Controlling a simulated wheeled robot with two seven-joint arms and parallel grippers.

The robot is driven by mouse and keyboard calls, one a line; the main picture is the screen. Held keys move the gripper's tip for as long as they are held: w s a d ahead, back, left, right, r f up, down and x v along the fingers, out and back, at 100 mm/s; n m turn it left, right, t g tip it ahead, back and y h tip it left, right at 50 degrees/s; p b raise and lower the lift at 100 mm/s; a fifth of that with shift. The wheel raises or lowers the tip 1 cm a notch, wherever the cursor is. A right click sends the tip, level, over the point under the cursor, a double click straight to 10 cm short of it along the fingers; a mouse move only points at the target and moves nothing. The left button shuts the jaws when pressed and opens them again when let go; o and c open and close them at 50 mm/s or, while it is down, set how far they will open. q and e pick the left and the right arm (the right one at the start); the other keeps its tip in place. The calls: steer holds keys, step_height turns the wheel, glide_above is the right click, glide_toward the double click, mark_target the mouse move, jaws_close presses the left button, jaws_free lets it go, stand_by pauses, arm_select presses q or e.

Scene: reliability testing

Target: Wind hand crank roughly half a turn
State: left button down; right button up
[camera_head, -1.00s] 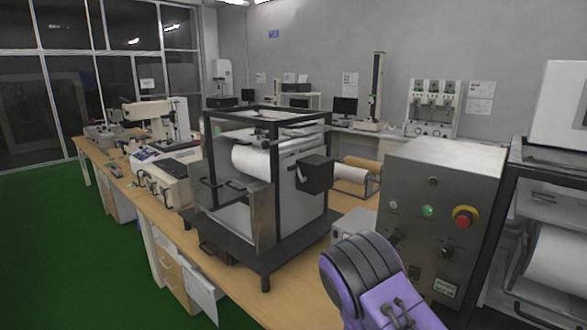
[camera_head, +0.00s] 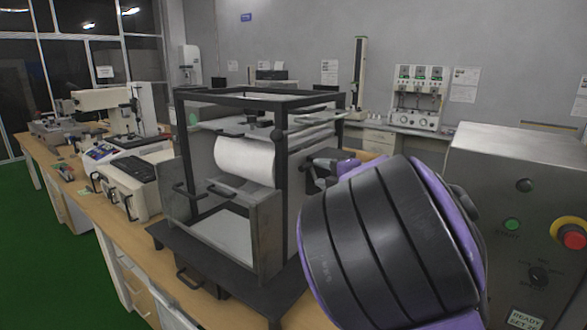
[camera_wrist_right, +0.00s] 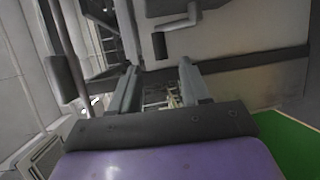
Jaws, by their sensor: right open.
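The machine with the black open frame and white roll (camera_head: 245,158) stands on the bench in the head view. My right arm covers most of its right side, so the crank is not clear there. In the right wrist view, a short dark grip (camera_wrist_right: 160,45) on a light metal arm, apparently the hand crank, shows against the machine's pale side. My right gripper (camera_wrist_right: 158,68) is open, its two fingers apart and pointing toward the grip, which lies just beyond the fingertips, not clearly between them. In the head view the right gripper (camera_head: 322,170) is partly hidden by my wrist. My left gripper is out of view.
A grey control box (camera_head: 520,170) with a red stop button (camera_head: 571,236) stands close to the right of my arm. Other instruments (camera_head: 115,130) line the bench at left. A back counter (camera_head: 400,140) runs along the wall.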

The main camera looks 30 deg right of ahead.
mark_target(307, 166)
steer(key=w+p, duration=0.1)
steer(key=w, duration=0.2)
steer(key=w+f+p, duration=0.1)
steer(key=w, duration=0.1)
steer(key=w+p, duration=0.1)
steer(key=w, duration=0.2)
steer(key=shift+w+d+f, duration=0.15)
steer(key=shift+w+d, duration=0.15)
steer(key=shift+s+a+r, duration=0.1)
steer(key=shift+s+r, duration=0.2)
steer(key=shift+s, duration=0.25)
steer(key=shift+w+f, duration=0.1)
steer(key=c, duration=0.7)
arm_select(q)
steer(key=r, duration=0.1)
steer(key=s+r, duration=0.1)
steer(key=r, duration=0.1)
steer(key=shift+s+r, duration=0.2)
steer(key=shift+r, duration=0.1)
arm_select(e)
steer(key=shift+w, duration=0.1)
jaws_close()
